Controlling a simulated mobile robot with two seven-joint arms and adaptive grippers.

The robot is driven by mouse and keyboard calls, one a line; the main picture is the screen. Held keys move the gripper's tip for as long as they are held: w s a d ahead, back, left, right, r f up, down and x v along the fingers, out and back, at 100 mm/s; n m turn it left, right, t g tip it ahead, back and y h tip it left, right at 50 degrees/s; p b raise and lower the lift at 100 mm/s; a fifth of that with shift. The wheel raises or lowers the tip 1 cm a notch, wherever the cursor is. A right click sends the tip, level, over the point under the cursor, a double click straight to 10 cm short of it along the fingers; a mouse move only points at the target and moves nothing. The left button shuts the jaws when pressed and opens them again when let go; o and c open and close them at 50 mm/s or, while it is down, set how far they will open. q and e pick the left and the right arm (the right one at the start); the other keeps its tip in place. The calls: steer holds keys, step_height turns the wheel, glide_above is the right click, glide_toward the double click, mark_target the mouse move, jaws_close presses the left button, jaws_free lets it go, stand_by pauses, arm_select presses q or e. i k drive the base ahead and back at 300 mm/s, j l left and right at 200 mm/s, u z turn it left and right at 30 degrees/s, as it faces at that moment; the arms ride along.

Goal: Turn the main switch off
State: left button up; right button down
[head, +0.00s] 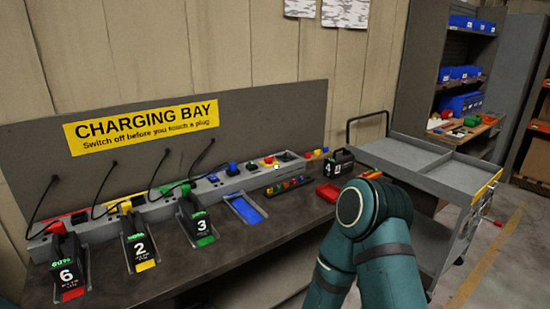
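A long grey charging rail (160,207) runs along the back of the bench under the yellow "CHARGING BAY" sign (142,127). Near its right end is a small red and yellow part (269,161), which looks like the main switch; its setting is too small to read. A dark square part (285,156) sits just right of it. My teal right arm rises at the lower right, in front of the bench's right end, with its elbow towards the camera. Neither gripper shows in the head view.
Battery packs 6 (68,270), 2 (139,245) and 3 (202,222) stand in bays with cables. A blue bay (245,210) is empty. Pack 4 (338,164) and a red tray (329,192) are farther right. A grey cart (432,175) stands beside the bench.

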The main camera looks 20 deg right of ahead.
mark_target(269, 160)
steer(key=i+l+z, duration=0.1)
steer(key=l, duration=0.3)
steer(key=i+l+z, duration=0.1)
steer(key=l, duration=0.25)
steer(key=i+l, duration=0.15)
steer(key=l, duration=0.2)
steer(key=i+l+z, duration=0.15)
steer(key=l, duration=0.25)
steer(key=i+l+z, duration=0.1)
steer(key=l, duration=0.25)
